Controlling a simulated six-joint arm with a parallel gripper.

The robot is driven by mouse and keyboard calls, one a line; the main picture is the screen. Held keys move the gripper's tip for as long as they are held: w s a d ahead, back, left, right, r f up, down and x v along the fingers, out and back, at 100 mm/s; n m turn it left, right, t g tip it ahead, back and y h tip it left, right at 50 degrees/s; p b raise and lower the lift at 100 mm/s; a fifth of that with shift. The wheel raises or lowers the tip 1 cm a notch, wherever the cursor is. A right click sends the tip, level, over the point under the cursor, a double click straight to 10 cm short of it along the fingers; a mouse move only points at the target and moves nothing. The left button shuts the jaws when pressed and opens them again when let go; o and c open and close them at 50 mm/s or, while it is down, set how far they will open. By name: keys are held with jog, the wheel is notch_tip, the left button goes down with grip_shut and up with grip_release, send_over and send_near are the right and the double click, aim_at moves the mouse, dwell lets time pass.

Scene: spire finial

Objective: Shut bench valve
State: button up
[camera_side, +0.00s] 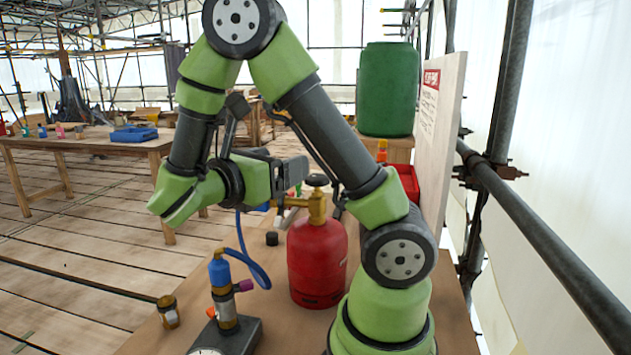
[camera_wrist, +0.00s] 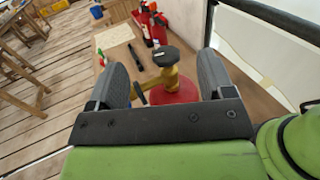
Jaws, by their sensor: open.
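A red gas bottle (camera_side: 318,262) stands upright on the bench (camera_side: 395,275). A brass valve (camera_side: 317,208) with a round black handwheel (camera_side: 317,180) sits on top of it. My gripper (camera_side: 297,170) is beside the valve, to the left of the handwheel in the side view. In the wrist view, the two grey fingers of my gripper (camera_wrist: 163,64) are spread wide. The black handwheel (camera_wrist: 166,56) shows between them, above the brass valve (camera_wrist: 166,80) and the red bottle (camera_wrist: 180,95). I cannot tell whether a finger touches it.
A burner stand with a blue hose (camera_side: 258,268) stands at the bench's front left, near a small brass part (camera_side: 168,312). A white sign board (camera_side: 438,140) and a green drum (camera_side: 387,90) stand behind. Red bottles (camera_wrist: 150,25) stand beyond the valve.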

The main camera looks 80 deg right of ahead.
send_near(310, 183)
jog(key=d, duration=0.2)
jog(key=x, duration=1)
jog(key=shift+s+a+f, duration=0.1)
jog(key=shift+s, duration=0.2)
jog(key=c, duration=0.9)
